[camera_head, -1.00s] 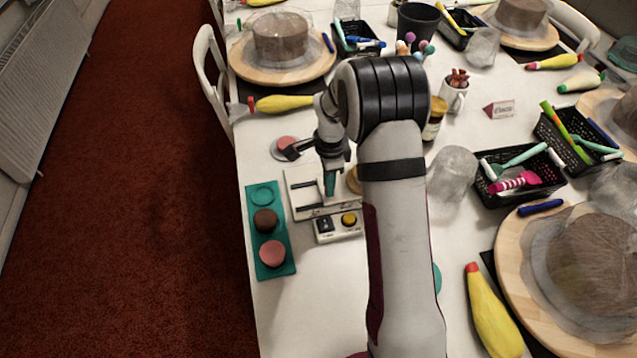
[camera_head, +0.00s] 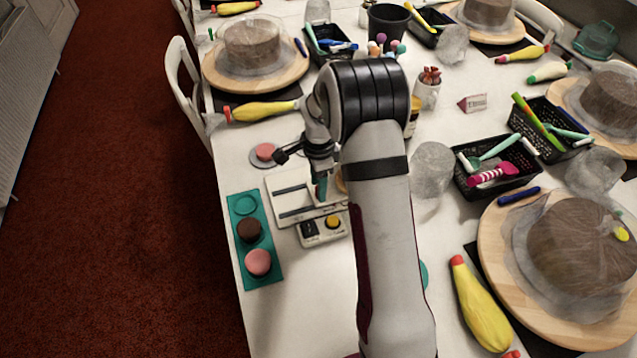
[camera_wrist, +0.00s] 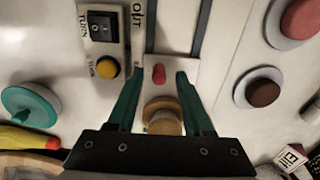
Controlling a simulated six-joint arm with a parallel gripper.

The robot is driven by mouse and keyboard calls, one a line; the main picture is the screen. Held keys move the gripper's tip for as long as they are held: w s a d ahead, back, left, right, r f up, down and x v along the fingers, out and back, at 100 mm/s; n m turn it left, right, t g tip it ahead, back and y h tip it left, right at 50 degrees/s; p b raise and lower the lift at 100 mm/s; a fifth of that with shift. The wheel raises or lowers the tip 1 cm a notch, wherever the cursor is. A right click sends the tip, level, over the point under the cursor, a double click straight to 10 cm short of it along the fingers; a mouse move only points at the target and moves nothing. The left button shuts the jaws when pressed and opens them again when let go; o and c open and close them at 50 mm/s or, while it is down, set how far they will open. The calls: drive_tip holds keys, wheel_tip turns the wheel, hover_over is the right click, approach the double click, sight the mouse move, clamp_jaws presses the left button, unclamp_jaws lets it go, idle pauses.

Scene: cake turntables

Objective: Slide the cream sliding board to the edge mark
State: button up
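The cream sliding board (camera_wrist: 184,72) lies in a pale slotted base (camera_head: 281,205). In the wrist view it carries a small red peg (camera_wrist: 158,75) and a round tan knob (camera_wrist: 163,120). My gripper (camera_wrist: 157,80) is open. Its two teal fingers stand on either side of the knob, with visible gaps; I cannot tell how high they are above the board. In the head view my gripper (camera_head: 320,188) is over the right part of the base, and my arm hides part of the board. I cannot make out an edge mark for certain.
A switch box (camera_head: 322,229) with a yellow button adjoins the base's near side. A teal tray (camera_head: 248,204) with a brown and a pink disc is to the left. Another pink disc (camera_head: 265,151) lies behind. Black baskets (camera_head: 497,170) and cake turntables (camera_head: 490,262) are to the right.

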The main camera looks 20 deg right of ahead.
drive_tip(key=shift+r, duration=3.5)
drive_tip(key=shift+s, duration=0.1)
